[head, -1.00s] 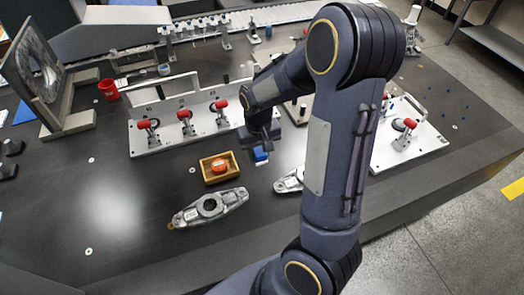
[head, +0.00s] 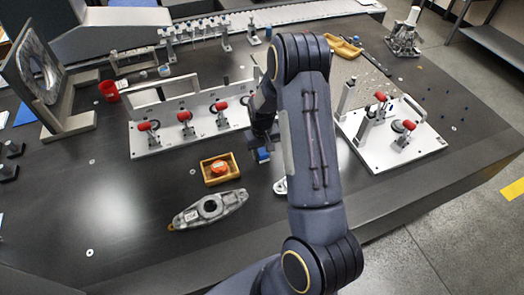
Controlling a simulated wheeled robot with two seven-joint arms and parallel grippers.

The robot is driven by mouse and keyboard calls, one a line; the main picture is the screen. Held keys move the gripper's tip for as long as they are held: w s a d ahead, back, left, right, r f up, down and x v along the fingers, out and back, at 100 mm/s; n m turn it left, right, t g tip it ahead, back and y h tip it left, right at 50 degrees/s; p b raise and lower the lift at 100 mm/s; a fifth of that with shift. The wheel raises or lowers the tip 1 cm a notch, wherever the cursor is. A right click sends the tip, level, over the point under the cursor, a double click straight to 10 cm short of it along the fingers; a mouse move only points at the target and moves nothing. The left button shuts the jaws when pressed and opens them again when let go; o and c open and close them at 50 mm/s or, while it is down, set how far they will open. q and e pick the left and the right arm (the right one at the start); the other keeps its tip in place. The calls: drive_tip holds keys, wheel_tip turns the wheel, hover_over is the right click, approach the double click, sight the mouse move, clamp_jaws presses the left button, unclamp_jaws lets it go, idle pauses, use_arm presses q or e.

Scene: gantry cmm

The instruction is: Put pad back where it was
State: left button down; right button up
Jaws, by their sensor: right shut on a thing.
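My right gripper (head: 263,147) reaches down over the table, just right of a small wooden tray, and is shut on a small blue block (head: 262,156). The block looks like the pad, but its shape is mostly hidden by the fingers. I cannot tell whether it touches the table. The wooden tray (head: 206,179) holds a round orange-red object (head: 220,168). My left gripper is not in view.
A grey metal casting (head: 210,209) lies in front of the tray, and another is mostly hidden behind my right arm. White fixture plates with red-handled clamps stand behind (head: 163,143) and at right (head: 385,157). A red cup (head: 109,91) stands back left.

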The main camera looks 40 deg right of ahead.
drive_tip(key=shift+f, duration=0.15)
drive_tip(key=o, duration=0.9)
